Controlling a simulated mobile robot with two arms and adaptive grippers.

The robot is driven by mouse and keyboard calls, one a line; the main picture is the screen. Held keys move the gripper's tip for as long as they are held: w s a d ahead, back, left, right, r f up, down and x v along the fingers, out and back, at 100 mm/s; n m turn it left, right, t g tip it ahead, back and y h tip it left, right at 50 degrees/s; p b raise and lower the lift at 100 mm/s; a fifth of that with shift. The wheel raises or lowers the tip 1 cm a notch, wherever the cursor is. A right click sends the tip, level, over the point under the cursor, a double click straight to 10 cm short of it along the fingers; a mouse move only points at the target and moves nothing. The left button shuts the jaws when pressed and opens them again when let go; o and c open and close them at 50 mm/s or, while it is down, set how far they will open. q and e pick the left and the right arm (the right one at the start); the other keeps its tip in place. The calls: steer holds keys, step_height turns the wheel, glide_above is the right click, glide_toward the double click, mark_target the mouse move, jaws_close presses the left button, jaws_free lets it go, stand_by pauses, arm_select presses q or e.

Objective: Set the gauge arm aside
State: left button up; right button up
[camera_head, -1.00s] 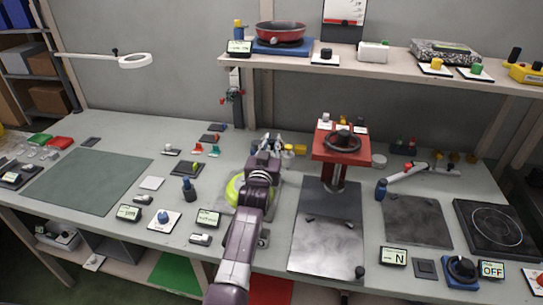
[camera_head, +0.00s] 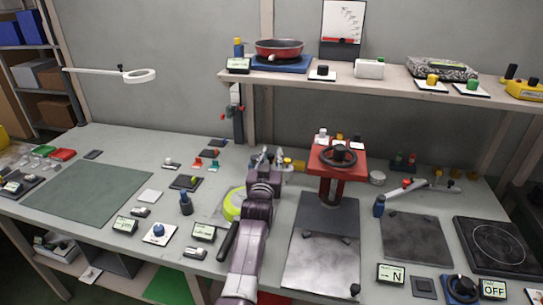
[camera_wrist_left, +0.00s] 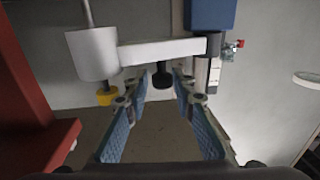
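The gauge arm (camera_wrist_left: 165,50) shows in the left wrist view as a white bar. It joins a blue post (camera_wrist_left: 210,15) on the right and a white cylinder (camera_wrist_left: 92,52) on the left, with a thin rod and a yellow end. A dark knob (camera_wrist_left: 162,78) sits midway on the bar. My left gripper (camera_wrist_left: 158,88) has its blue-padded fingers apart, one on each side of the knob; contact cannot be told. In the head view the left gripper (camera_head: 266,157) reaches behind the green pan (camera_head: 235,203) and hides most of the gauge arm. My right gripper is not in view.
A red press (camera_head: 335,160) with a black wheel stands just right of the left gripper. The shelf (camera_head: 380,82) overhangs the back of the bench. Small blocks and displays lie on the left, beside a clear green mat (camera_head: 90,190).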

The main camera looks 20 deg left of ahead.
mark_target(272, 155)
arm_select(q)
steer(key=shift+a, duration=0.1)
step_height(272, 155, up, 10)
steer(key=shift+r, duration=0.1)
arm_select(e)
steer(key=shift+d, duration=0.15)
